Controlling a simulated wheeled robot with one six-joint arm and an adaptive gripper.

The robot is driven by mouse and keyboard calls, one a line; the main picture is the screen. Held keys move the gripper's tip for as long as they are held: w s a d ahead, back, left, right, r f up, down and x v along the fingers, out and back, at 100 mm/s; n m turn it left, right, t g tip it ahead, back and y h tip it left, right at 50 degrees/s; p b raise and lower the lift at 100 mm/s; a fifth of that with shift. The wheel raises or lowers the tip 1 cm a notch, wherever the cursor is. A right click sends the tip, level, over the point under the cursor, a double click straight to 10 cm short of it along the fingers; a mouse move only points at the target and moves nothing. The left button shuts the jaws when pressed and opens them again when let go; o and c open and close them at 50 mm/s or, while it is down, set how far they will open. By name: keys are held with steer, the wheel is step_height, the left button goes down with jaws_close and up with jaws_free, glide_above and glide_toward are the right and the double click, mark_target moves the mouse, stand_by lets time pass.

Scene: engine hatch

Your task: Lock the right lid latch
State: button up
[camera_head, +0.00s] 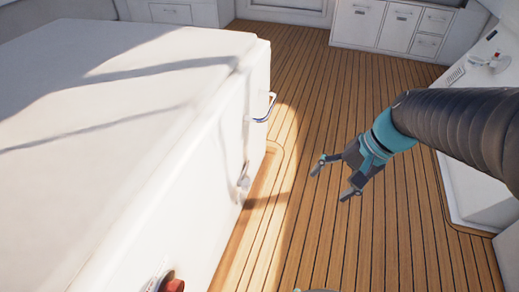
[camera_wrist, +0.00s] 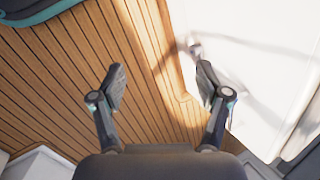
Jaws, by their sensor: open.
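A small metal latch (camera_head: 243,182) sits on the side wall of the white engine hatch box (camera_head: 130,95). It is too small to tell whether it is locked. A chrome handle-like fitting (camera_head: 265,108) sticks out farther along the same wall. My gripper (camera_head: 332,180) is open and empty above the deck, right of the box and apart from it. In the wrist view, my gripper (camera_wrist: 160,72) has its fingers spread. A small metal fitting (camera_wrist: 193,48) shows by the box edge beyond the right finger; I cannot tell which fitting it is.
A red knob (camera_head: 172,285) is on the box wall at the bottom edge. The wooden deck (camera_head: 300,90) is clear between the box and the white side bench (camera_head: 470,190). White cabinets (camera_head: 390,25) stand at the back.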

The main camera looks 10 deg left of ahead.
mark_target(249, 185)
steer(key=w+a+f+m+g+y+b, duration=0.1)
steer(key=w+a+f+m+y, duration=0.25)
steer(key=w+f, duration=0.35)
steer(key=w+a+f+m+y+b, duration=0.25)
steer(key=w+a+f, duration=0.2)
steer(key=f, duration=0.45)
steer(key=w+a+f+m+g+y+b, duration=0.1)
steer(key=w+a+f+m+y, duration=0.35)
steer(key=f, duration=0.35)
steer(key=w+a+f+m+t+y+b, duration=0.1)
steer(key=w+f+m+t, duration=0.1)
steer(key=f, duration=0.5)
steer(key=w+f+m+t+y, duration=0.1)
steer(key=w+f+m+t, duration=0.15)
steer(key=f, duration=0.35)
steer(key=shift+g, duration=0.45)
steer(key=a, duration=0.8)
steer(key=w+a, duration=0.1)
steer(key=a, duration=0.4)
steer(key=shift+a, duration=0.1)
steer(key=c, duration=1.1)
steer(key=shift+c, duration=0.2)
